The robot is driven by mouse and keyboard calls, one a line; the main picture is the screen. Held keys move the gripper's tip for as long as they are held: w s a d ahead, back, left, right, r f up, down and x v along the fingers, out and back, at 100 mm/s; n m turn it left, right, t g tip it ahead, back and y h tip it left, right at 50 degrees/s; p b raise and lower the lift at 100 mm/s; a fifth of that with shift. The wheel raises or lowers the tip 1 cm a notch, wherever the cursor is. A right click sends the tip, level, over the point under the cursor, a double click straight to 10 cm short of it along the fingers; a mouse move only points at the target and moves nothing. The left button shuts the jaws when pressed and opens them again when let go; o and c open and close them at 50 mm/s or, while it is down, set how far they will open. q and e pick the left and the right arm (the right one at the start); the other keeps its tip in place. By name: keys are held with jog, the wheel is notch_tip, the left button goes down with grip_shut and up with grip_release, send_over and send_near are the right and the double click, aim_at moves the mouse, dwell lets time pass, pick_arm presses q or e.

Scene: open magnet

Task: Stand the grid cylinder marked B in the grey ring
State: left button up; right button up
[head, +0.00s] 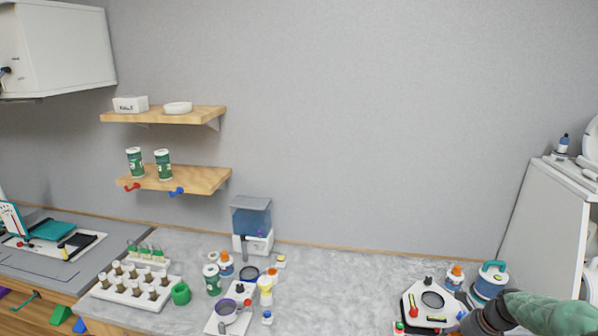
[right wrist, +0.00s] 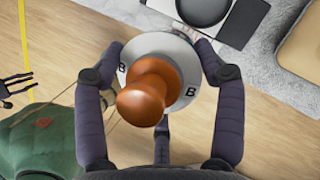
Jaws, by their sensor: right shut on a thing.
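My right gripper (right wrist: 158,48) is shut on the grid cylinder marked B (right wrist: 186,62), which has a pale round body with B letters on it and an orange-brown knob towards the camera. The fingers lie around its sides. In the head view my right gripper (head: 482,322) is dark and low at the right, by the counter's front; the cylinder cannot be made out there. A dark grey round ring (head: 432,300) lies on a white device on the counter, left of that gripper; I cannot tell if it is the task's ring. It seems to show in the right wrist view (right wrist: 205,8). My left gripper is not in view.
A blue-topped canister (head: 491,279) and an orange-capped bottle (head: 454,276) stand close behind my right gripper. A white cabinet (head: 545,225) is at the right. Tube racks, bottles and a dispenser (head: 251,222) fill the left counter. The counter's middle (head: 345,290) is clear.

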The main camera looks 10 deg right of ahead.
jog(key=shift+s+a, duration=0.15)
jog(key=shift+a, duration=0.05)
jog(key=shift+s+a+f+n, duration=0.1)
jog(key=shift+a+n, duration=0.15)
jog(key=shift+n, duration=0.15)
jog(key=s+a+f+n+g+h+b, duration=0.1)
jog(key=a+f+n+g+b, duration=0.1)
jog(key=a+f+n, duration=0.3)
jog(key=s+a+f+n+g+b, duration=0.1)
jog(key=a+f+n+g+b, duration=0.2)
jog(key=a+n, duration=1)
jog(key=s+a+f+n+g+h+b, duration=0.1)
jog(key=s+a+f+n+g+b, duration=0.1)
jog(key=a+f+n+b, duration=0.4)
jog(key=a+f+n+g, duration=0.1)
jog(key=a+f+n, duration=0.2)
jog(key=a, duration=0.4)
jog(key=shift+n+h, duration=0.3)
jog(key=shift+n, duration=0.3)
